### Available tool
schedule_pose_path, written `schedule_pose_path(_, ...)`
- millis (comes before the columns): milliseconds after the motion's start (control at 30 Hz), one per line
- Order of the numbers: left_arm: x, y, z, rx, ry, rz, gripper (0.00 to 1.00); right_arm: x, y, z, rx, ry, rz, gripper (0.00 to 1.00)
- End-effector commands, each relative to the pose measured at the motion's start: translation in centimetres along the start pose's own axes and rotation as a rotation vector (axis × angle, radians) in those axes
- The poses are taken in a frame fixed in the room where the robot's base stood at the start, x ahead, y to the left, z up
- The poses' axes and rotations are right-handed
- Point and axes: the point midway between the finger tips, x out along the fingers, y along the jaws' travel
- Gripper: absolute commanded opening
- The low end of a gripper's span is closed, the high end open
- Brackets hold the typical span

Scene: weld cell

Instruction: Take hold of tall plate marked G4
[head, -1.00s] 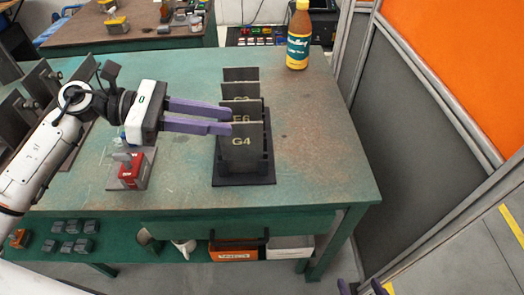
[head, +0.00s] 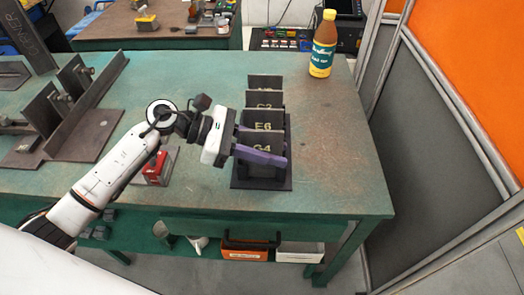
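The tall dark plate marked G4 (head: 268,141) stands upright, nearest in a row of plates in a black rack (head: 262,184). Its lettering is partly covered. Plates marked E6 (head: 263,118) and C2 (head: 264,98), and a farther one (head: 265,81), stand behind it. My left gripper (head: 280,148) reaches in from the left with its purple fingers apart. The near finger crosses in front of the G4 plate's face. The far finger goes behind the plate's left edge and its tip is hidden. I cannot see whether either finger touches the plate. My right gripper is not in view.
A brown bottle (head: 322,45) stands at the table's back right. A red block (head: 156,168) is left of the rack, partly behind my arm. Dark angled fixtures (head: 88,108) stand at left. The green table (head: 345,150) is clear right of the rack.

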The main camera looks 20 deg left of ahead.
Motion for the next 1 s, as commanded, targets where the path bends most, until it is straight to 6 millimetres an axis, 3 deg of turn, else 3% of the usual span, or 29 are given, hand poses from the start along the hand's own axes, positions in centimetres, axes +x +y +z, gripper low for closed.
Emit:
schedule_pose_path(233, 0.24, 0.01, -0.02, 0.001, 0.0, 0.0, 0.27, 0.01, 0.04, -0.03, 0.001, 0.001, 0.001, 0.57)
schedule_pose_path(400, 0.22, 0.01, -0.02, 0.0, 0.0, 0.0, 0.0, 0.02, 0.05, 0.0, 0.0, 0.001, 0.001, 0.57)
schedule_pose_path(1000, 0.18, 0.01, -0.03, 0.0, 0.0, 0.001, 0.0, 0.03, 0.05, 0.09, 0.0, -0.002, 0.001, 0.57)
